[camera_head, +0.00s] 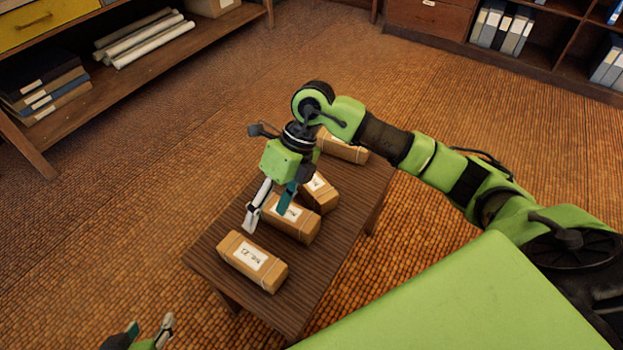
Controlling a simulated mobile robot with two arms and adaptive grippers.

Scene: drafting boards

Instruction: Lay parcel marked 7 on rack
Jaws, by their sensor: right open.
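Several brown paper parcels with white labels lie on a low slatted wooden table, which may be the rack (345,221). One parcel (252,262) lies at the near left end, another (303,228) in the middle, a third (323,196) close behind it, and one (345,150) at the far end. The label marks are too small to read, so I cannot tell which is 7. My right gripper (266,218) is open and empty, pointing down over the middle parcel, partly covering it. My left gripper (150,324) is open at the bottom left edge, mostly out of frame.
A wooden shelf unit (160,65) at the upper left holds paper rolls (145,38), stacked books (45,92) and a yellow drawer (40,20). A cabinet with binders (502,27) stands at the upper right. The woven floor (120,190) left of the table is clear.

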